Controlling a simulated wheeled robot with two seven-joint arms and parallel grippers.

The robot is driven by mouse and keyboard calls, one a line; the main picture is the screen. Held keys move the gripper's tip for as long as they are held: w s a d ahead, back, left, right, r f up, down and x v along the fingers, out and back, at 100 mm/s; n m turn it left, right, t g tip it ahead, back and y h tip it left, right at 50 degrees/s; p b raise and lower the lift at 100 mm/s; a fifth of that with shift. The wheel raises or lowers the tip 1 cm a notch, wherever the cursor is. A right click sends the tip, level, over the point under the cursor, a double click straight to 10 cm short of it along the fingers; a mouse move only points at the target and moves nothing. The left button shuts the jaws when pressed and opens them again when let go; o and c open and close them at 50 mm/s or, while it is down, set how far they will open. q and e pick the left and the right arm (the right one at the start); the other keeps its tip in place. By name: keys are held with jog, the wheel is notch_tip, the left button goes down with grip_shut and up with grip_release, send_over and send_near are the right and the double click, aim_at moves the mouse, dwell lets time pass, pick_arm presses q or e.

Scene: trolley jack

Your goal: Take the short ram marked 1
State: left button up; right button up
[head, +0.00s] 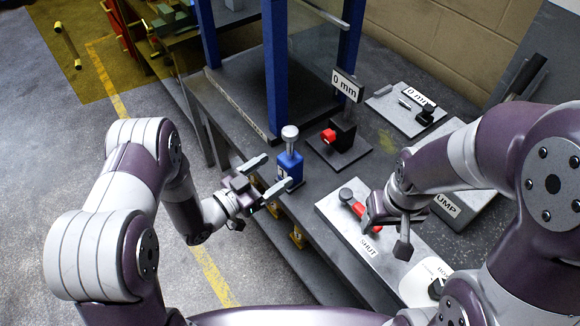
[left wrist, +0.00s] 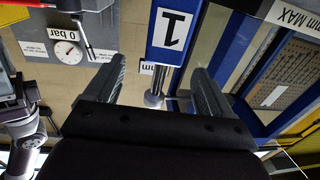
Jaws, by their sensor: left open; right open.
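The short ram (head: 289,168) is a blue block with a silver rod and round head. It stands upright near the left edge of the dark bench. In the left wrist view the picture is upside down and the ram (left wrist: 172,32) shows a white label with a 1. My left gripper (head: 278,172) is open beside the ram, its fingertips at the ram's near left side. In the left wrist view its fingers (left wrist: 160,85) lie either side of the silver rod in the picture. I see no clear contact. My right gripper (head: 387,230) is open over the SHUT plate.
A blue-posted press frame (head: 277,70) stands behind the ram. A black stand with a red part (head: 329,135) and a 0 mm sign (head: 346,85) is to its right. The SHUT plate (head: 335,212) carries a red lever (head: 357,207). A gauge (left wrist: 68,52) reads 0 bar.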

aim_at(296, 153)
pick_arm(q)
jog(key=x, duration=0.2)
jog(key=p+x, duration=0.1)
jog(key=x, duration=0.2)
jog(key=r+p+x, duration=0.1)
jog(key=x, duration=0.2)
jog(key=shift+w, duration=0.25)
jog(key=shift+w+d+f, duration=0.1)
jog(key=shift+w, duration=0.1)
grip_shut()
